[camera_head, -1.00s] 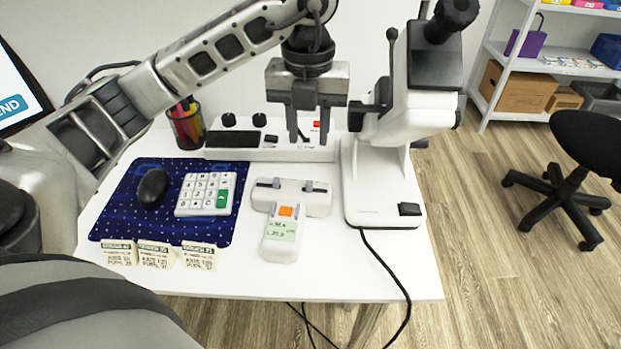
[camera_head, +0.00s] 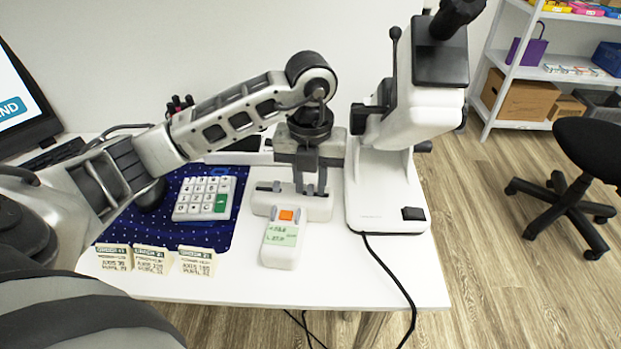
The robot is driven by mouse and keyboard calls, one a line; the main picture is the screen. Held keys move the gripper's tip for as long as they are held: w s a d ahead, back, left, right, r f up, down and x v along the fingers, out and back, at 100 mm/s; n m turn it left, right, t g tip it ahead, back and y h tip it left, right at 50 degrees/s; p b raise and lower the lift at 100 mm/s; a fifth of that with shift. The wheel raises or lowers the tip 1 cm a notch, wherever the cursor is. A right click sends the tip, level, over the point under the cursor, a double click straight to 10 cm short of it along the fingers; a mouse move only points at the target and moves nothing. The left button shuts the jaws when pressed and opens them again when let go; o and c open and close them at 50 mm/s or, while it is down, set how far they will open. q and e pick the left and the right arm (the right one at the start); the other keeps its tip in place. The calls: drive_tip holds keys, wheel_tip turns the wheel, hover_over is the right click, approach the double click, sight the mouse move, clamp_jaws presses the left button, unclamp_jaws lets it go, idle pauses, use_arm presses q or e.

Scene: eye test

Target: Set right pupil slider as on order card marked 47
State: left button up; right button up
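A white slider box (camera_head: 264,199) with dark slots in its top stands on the table, left of the white microscope-like instrument. My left gripper (camera_head: 311,188) points down over the right part of this box. Its two fingers are apart with a narrow gap, and the tips are at or just above the right slot. The fingers hide the right slider, and I cannot tell whether they touch it. Three cream order cards stand at the front left: left (camera_head: 114,258), middle (camera_head: 152,260) and right (camera_head: 197,262). Their numbers are too small to read surely. My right gripper is not in view.
A handheld device (camera_head: 282,240) with orange button and green display lies in front of the box. The white instrument (camera_head: 384,200) stands close right, its cable crossing the table. A keypad (camera_head: 204,196) lies on the blue mat (camera_head: 215,238). The front right table is clear.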

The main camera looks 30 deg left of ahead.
sight(312, 187)
use_arm(q)
clamp_jaws()
drive_tip(key=shift+d, duration=0.1)
drive_tip(key=shift+o, duration=1.5)
unclamp_jaws()
